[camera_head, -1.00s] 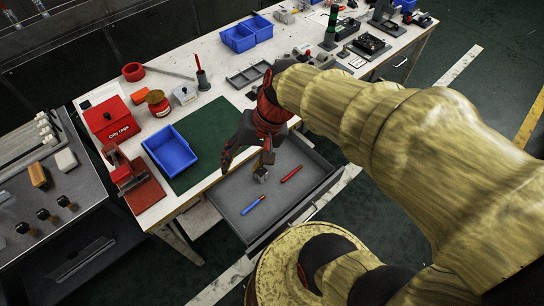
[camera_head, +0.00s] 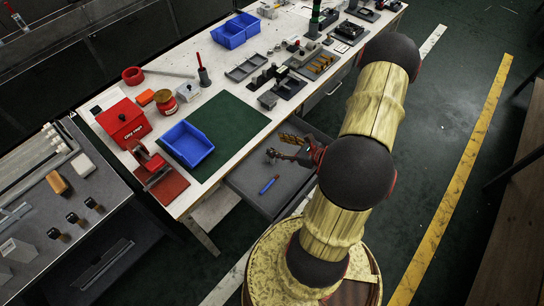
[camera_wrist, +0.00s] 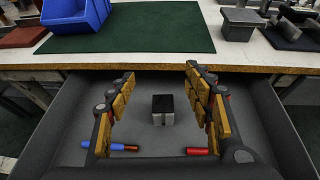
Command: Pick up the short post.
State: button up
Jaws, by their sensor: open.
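The short post (camera_wrist: 162,110) is a small block with a dark top and a lighter grey front face. It stands upright on the floor of the open grey drawer (camera_wrist: 160,162), near the middle of the wrist view. My gripper (camera_wrist: 159,76) is open, with one orange-padded finger on each side of the post in that view. Clear gaps show on both sides, and the fingers do not appear to touch it. In the head view my gripper (camera_head: 284,150) is over the drawer; I cannot clearly make out the post there.
A blue-and-orange marker (camera_wrist: 112,147) lies left of the post, and a red marker (camera_wrist: 198,151) lies right, partly behind a finger. The drawer walls enclose the space. The worktop edge (camera_wrist: 160,68) runs beyond, with a blue bin (camera_head: 187,144) and green mat (camera_head: 228,125) above.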

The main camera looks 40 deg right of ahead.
notch_tip(320, 180, down, 9)
jog(key=b, duration=0.3)
jog(key=shift+w+d+r, duration=0.1)
jog(key=shift+w+r, duration=0.05)
jog(key=shift+r, duration=0.05)
jog(key=shift+w+f, duration=0.15)
jog(key=shift+w, duration=0.55)
jog(key=b+x, duration=0.2)
jog(key=x, duration=0.3)
jog(key=shift+w+f, duration=0.1)
jog(key=shift+w, duration=0.15)
jog(key=c, duration=0.3)
jog(key=c, duration=1.1)
